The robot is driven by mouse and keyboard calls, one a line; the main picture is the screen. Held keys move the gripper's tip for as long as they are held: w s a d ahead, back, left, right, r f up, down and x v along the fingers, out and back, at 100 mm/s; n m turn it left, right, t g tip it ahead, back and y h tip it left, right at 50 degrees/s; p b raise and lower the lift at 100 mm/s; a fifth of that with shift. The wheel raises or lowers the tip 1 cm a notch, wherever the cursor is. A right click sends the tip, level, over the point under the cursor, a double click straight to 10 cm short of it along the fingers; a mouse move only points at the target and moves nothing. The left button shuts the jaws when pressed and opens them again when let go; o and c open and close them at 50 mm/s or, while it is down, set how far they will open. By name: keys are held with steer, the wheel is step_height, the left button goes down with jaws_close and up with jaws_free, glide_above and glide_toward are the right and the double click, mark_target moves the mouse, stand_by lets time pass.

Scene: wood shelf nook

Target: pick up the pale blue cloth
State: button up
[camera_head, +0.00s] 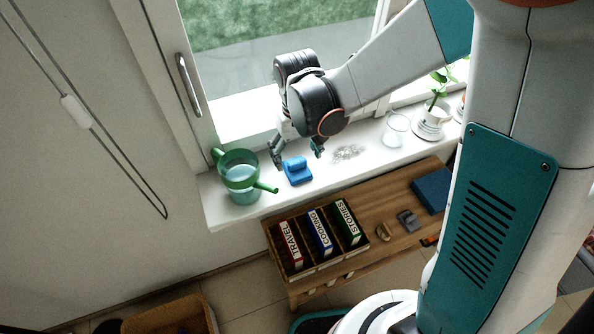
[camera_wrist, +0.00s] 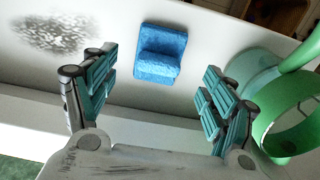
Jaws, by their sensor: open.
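The blue cloth (camera_head: 297,170) lies folded on the white windowsill, right of the green watering can. It looks bright blue rather than pale. In the wrist view the cloth (camera_wrist: 160,54) shows whole, with one raised fold. My gripper (camera_head: 298,156) is open and empty just above the sill at the cloth. In the wrist view its fingers (camera_wrist: 156,96) stand wide apart, with the cloth lying beyond them and between their lines. No touch between fingers and cloth is visible.
A green watering can (camera_head: 240,174) stands close left of the cloth; it is near the right finger in the wrist view (camera_wrist: 286,120). A patch of grey specks (camera_head: 348,153), a clear glass (camera_head: 396,128) and a potted plant (camera_head: 432,121) are to the right. A wooden shelf with books (camera_head: 385,205) stands below.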

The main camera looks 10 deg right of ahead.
mark_target(297, 161)
step_height(297, 161, down, 5)
steer(key=b, duration=0.3)
steer(key=shift+w, duration=0.1)
steer(key=c, duration=1.2)
